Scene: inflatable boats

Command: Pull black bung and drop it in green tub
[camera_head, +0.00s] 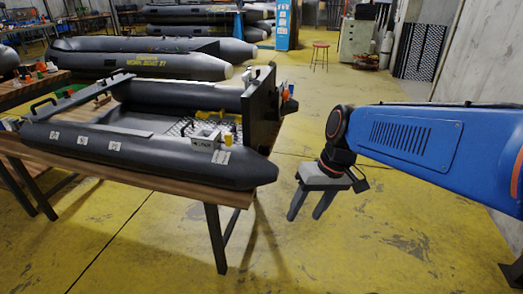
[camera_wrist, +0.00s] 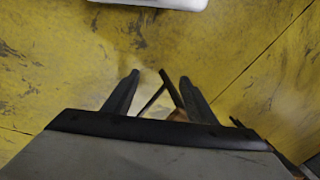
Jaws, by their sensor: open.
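My gripper (camera_head: 304,217) hangs open and empty over the yellow floor, right of the workbench and apart from it. In the wrist view its two fingers (camera_wrist: 159,78) are spread with floor below them. A dark grey inflatable boat (camera_head: 150,160) lies on the bench, its black transom (camera_head: 262,115) at the right end. I cannot make out the black bung in either view. A green object (camera_head: 68,91), perhaps the green tub, shows partly behind the boat's far left side; most of it is hidden.
The wooden workbench (camera_head: 226,194) has dark legs. Yellow and white fittings sit in and on the boat. More boats (camera_head: 140,62) lie behind. A red stool (camera_head: 319,56) and a cabinet (camera_head: 355,42) stand at the back. Floor around my gripper is clear.

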